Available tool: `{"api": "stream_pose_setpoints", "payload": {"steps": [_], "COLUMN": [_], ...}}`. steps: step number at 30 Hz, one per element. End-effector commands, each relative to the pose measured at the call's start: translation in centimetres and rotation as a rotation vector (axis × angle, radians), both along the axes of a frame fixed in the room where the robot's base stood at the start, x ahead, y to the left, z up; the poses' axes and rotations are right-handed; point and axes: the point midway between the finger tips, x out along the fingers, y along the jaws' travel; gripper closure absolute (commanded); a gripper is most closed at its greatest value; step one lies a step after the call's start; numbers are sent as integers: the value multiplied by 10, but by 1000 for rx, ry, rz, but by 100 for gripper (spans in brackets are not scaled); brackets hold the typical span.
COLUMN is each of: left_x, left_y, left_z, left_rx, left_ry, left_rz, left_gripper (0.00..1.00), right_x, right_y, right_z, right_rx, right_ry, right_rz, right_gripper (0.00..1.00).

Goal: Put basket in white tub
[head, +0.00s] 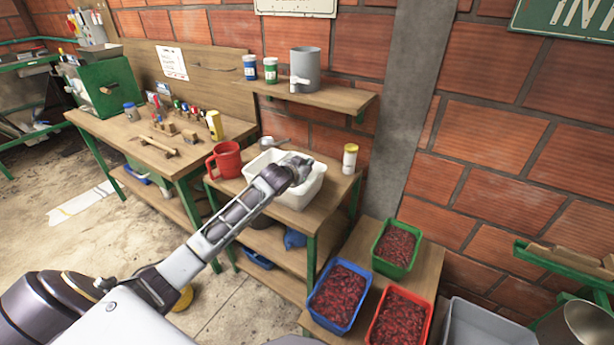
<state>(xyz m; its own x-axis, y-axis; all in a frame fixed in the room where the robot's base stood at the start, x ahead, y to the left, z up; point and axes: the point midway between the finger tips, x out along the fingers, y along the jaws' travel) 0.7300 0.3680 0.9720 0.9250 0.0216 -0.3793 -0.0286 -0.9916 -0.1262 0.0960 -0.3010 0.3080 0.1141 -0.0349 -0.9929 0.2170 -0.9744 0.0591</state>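The white tub (306,193) stands on a small wooden table with green legs, near the middle of the view. My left arm reaches up from the lower left, and my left gripper (299,166) is over the tub's opening. The arm covers part of the tub, and I cannot tell whether the fingers are open or hold anything. A green basket (411,263), a blue basket (336,318) and a red basket (375,334), all filled with dark red fruit, stand on a low wooden bench at the lower right. My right gripper is not in view.
A red jug (225,160) stands left of the tub, and a white container with a yellow lid (349,158) stands right of it. A wooden shelf (330,97) with a grey pot (305,66) hangs above. A grey bin (482,328) is at the lower right.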

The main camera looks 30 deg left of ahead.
Motion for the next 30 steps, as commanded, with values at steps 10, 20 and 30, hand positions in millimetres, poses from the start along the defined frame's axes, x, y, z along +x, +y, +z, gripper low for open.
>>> {"api": "stream_pose_setpoints", "payload": {"steps": [10,20,30], "left_x": [0,0,0], "left_y": [0,-1,-1], "left_z": [-2,-29,-39], "left_rx": [0,-1,0], "left_ry": [-1,2,0], "left_rz": [0,0,-1], "left_gripper": [100,100,100], "right_x": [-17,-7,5], "right_y": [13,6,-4], "right_z": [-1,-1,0], "right_rx": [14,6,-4], "right_ry": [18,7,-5], "right_rz": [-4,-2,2], "right_gripper": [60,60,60]}}
